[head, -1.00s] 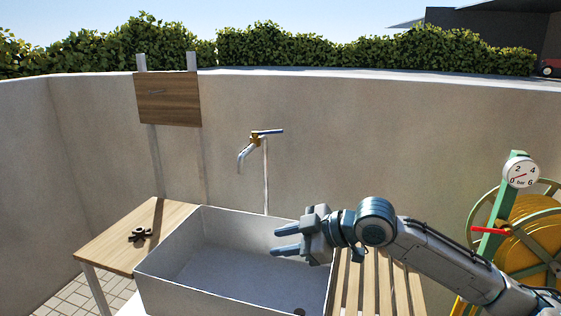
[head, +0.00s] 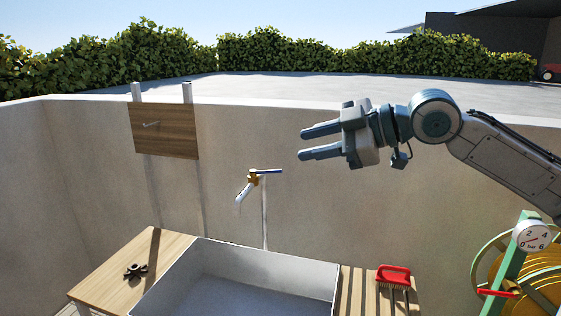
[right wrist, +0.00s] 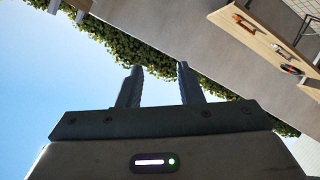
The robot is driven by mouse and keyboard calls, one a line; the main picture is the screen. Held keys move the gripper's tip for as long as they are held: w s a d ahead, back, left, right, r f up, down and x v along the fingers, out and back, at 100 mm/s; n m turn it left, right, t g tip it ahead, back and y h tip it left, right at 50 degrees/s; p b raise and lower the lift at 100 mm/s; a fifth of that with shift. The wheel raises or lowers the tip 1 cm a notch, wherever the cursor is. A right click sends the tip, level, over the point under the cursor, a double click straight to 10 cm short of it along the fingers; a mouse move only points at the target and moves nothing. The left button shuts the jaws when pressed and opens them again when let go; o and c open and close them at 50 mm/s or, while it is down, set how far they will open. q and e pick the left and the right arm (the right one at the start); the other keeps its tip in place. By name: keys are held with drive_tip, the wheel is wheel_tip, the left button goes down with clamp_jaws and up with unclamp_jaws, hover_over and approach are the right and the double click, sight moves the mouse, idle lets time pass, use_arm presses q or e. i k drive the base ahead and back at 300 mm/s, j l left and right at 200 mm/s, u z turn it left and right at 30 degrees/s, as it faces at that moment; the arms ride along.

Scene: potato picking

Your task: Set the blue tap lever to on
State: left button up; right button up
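The tap (head: 252,182) is on the wall above the sink, with a brass body and a silver spout bending down to the left. Its blue lever (head: 270,171) points to the right, roughly level. My right gripper (head: 302,143) is above and to the right of the tap, apart from it, with its fingers pointing left. The fingers are spread with nothing between them. In the right wrist view the gripper (right wrist: 158,68) also shows two separate fingers and an empty gap. My left gripper is not in view.
A grey sink (head: 270,258) stands below the tap. A wooden table (head: 150,251) on the left holds a dark knob-like part (head: 135,271). A red-handled brush (head: 394,276) lies on slats at right. A hose reel with a gauge (head: 533,237) stands at far right.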

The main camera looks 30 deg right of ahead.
sight(254, 173)
drive_tip(key=i+l, duration=1)
drive_tip(key=l, duration=0.1)
